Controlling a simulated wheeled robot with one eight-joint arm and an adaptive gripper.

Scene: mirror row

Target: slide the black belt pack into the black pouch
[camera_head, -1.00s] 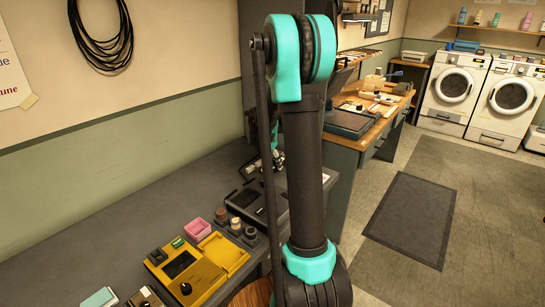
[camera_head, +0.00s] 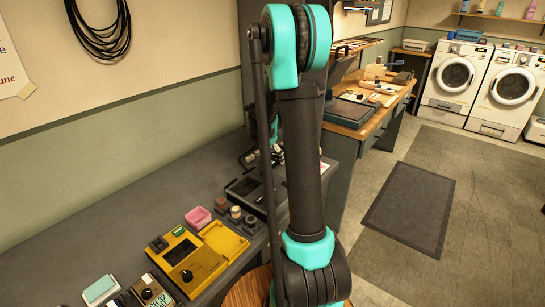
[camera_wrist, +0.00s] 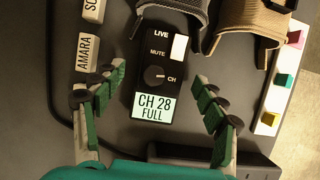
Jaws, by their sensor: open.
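In the wrist view the black belt pack (camera_wrist: 158,68) lies on the dark grey surface, with LIVE, MUTE and CH markings, a knob, a white patch and a "CH 28 FULL" label. My gripper (camera_wrist: 157,88) is open, its green-padded fingers on either side of the pack with a gap at each side. Beyond the pack, at the top edge, a dark grey-black pouch (camera_wrist: 178,12) is partly cut off by the frame; it looks like the black pouch. A tan pouch (camera_wrist: 240,30) stands to its right. In the head view my arm hides this area.
Name tags, one reading AMARA (camera_wrist: 88,53), lie left of the pack. A white strip with coloured blocks (camera_wrist: 281,80) lies at the right. In the head view, a yellow device (camera_head: 188,252) and pink box (camera_head: 198,217) stand on the bench. A floor mat (camera_head: 410,208) lies right.

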